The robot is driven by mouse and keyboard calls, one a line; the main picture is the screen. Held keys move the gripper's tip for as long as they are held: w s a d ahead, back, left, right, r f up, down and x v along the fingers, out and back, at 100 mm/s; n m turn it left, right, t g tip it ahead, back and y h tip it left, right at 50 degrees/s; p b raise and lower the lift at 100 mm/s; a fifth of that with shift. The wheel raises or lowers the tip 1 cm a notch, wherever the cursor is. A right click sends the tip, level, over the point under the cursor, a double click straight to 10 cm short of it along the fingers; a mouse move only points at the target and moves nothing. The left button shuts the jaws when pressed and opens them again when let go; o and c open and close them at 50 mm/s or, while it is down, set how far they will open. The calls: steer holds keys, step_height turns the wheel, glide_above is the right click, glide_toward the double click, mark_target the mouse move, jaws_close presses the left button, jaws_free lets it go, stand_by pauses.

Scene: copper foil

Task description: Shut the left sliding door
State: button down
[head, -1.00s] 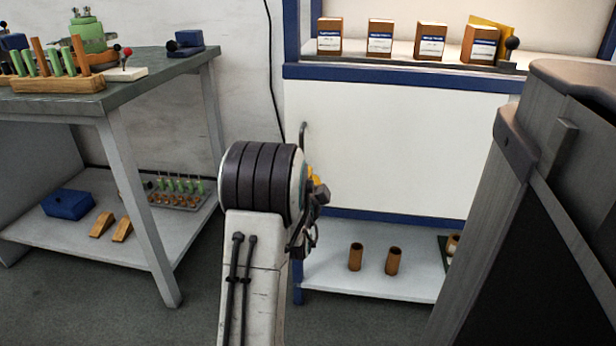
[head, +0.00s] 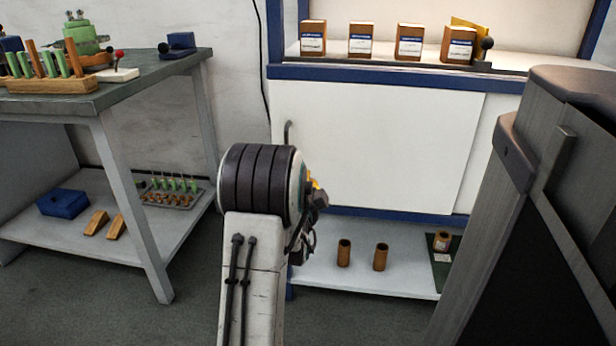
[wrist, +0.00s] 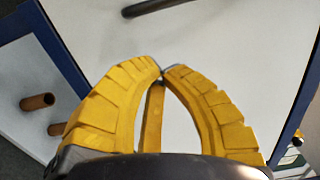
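The white sliding door (head: 400,140) fills most of the cabinet front in the head view. A dark bar handle (head: 288,131) stands at its left side; its lower part is hidden behind my arm. The door's right edge overlaps another white panel (head: 489,135). My gripper (head: 314,188) is mostly hidden behind my wrist in the head view, in front of the door. In the wrist view, the yellow fingers of my gripper (wrist: 162,72) meet at the tips with nothing held. The handle (wrist: 158,6) lies beyond the fingertips at the top edge, apart from them.
A blue-edged counter (head: 400,81) with several boxes is above the door. A low shelf (head: 330,275) holds brown cylinders (head: 381,257). A workbench (head: 150,80) stands at left. The floor between bench and cabinet shows some free room.

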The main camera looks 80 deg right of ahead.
steer(key=s+a, duration=0.1)
steer(key=a, duration=0.6)
steer(key=shift+a+p, duration=0.35)
